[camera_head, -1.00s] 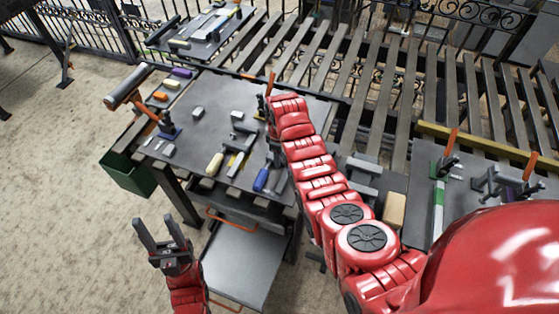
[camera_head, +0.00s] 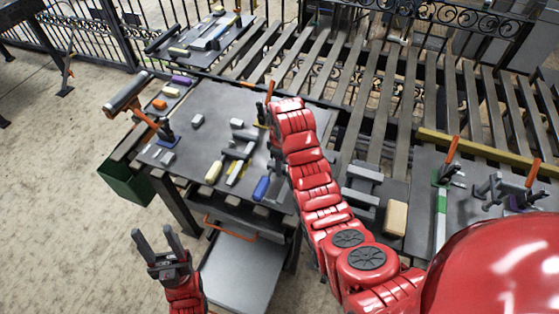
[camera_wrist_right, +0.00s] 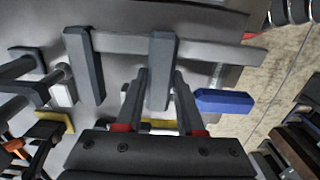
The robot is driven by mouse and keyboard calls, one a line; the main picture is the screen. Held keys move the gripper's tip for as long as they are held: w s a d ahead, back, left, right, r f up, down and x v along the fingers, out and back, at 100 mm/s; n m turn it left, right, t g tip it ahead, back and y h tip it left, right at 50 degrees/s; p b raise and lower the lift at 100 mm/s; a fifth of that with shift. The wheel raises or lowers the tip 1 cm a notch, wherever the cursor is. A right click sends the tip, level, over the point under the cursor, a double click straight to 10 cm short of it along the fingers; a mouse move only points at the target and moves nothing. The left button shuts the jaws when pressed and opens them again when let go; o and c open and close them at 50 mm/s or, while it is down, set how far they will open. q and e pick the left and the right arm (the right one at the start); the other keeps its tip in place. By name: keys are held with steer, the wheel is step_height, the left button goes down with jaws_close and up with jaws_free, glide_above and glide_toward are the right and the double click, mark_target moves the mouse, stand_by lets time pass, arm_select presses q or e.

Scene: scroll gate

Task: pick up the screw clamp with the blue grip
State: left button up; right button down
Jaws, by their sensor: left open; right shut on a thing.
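The screw clamp with the blue grip lies on the dark table; its blue grip (camera_head: 261,188) shows just left of my right arm in the head view. In the right wrist view the blue grip (camera_wrist_right: 222,101) is right of the gripper, and the clamp's grey bar (camera_wrist_right: 120,44) runs across behind the fingers. My right gripper (camera_wrist_right: 161,76) is shut on a grey jaw of this clamp. In the head view my arm hides that gripper. My left gripper (camera_head: 153,231) is open and empty, low at the left, off the table.
A clamp with a cream grip (camera_head: 214,172) lies left of the blue grip.

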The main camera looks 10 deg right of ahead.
mark_target(284, 172)
steer(key=s+p, duration=0.1)
steer(key=s+r+p, duration=0.1)
steer(key=p, duration=0.1)
steer(key=s+p, duration=0.1)
steer(key=p, duration=0.1)
steer(key=shift+s+r, duration=0.3)
steer(key=s+p, duration=0.5)
steer(key=s, duration=0.2)
steer(key=shift+s+d, duration=0.1)
steer(key=shift+s+f, duration=0.15)
steer(key=shift+s, duration=1.05)
